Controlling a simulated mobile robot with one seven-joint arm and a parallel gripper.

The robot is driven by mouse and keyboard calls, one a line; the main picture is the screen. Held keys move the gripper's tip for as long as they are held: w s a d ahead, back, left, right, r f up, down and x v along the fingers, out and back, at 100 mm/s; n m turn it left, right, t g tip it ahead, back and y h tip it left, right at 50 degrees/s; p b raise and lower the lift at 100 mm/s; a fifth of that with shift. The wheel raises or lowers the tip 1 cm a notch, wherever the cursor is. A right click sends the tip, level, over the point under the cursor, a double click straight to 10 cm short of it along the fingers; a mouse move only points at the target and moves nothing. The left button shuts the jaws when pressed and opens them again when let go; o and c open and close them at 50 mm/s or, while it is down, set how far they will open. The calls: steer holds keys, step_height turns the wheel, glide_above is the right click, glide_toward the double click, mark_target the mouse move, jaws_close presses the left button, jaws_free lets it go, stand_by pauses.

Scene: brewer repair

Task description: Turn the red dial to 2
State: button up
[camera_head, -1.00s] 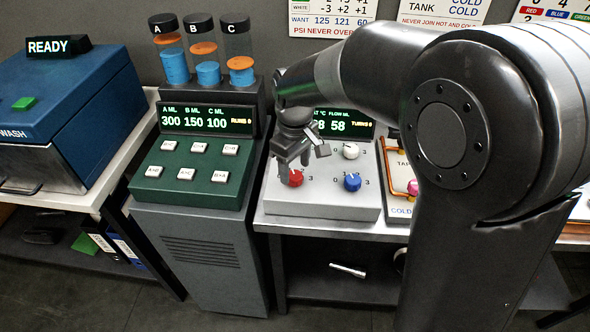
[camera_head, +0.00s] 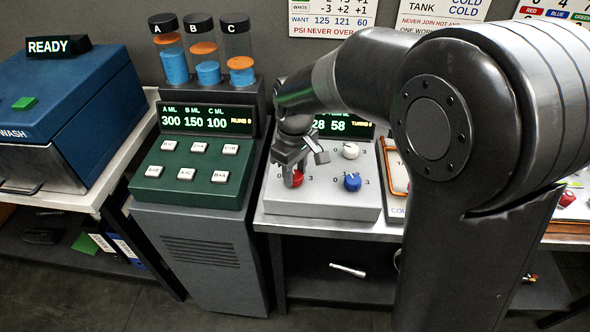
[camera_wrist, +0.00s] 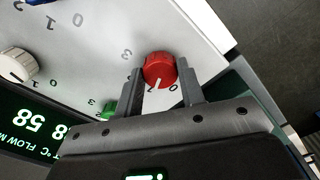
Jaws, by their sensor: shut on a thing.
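The red dial (camera_head: 297,179) sits at the front left of the light grey dial box (camera_head: 322,207). In the wrist view the red dial (camera_wrist: 159,70) stands between the two fingers of my gripper (camera_wrist: 163,84), which is shut on it. The dial's white pointer line faces the lower side of the wrist picture, near a printed 0. A 3 shows to its upper left there; other marks around it are partly hidden by the fingers. In the head view my gripper (camera_head: 293,170) comes down on the dial from above.
A blue dial (camera_head: 352,182) and a white dial (camera_head: 350,150) stand close by on the same box. The box's display (camera_head: 343,126) reads 28 and 58, partly covered by my arm. A green button panel (camera_head: 195,170) stands to the left.

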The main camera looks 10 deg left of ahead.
mark_target(295, 175)
steer(key=shift+m, duration=0.4)
steer(key=shift+c, duration=0.4)
steer(key=m, duration=0.3)
steer(key=shift+m, duration=2.4)
steer(key=o, duration=1)
step_height(295, 175, up, 11)
steer(key=shift+f, duration=0.1)
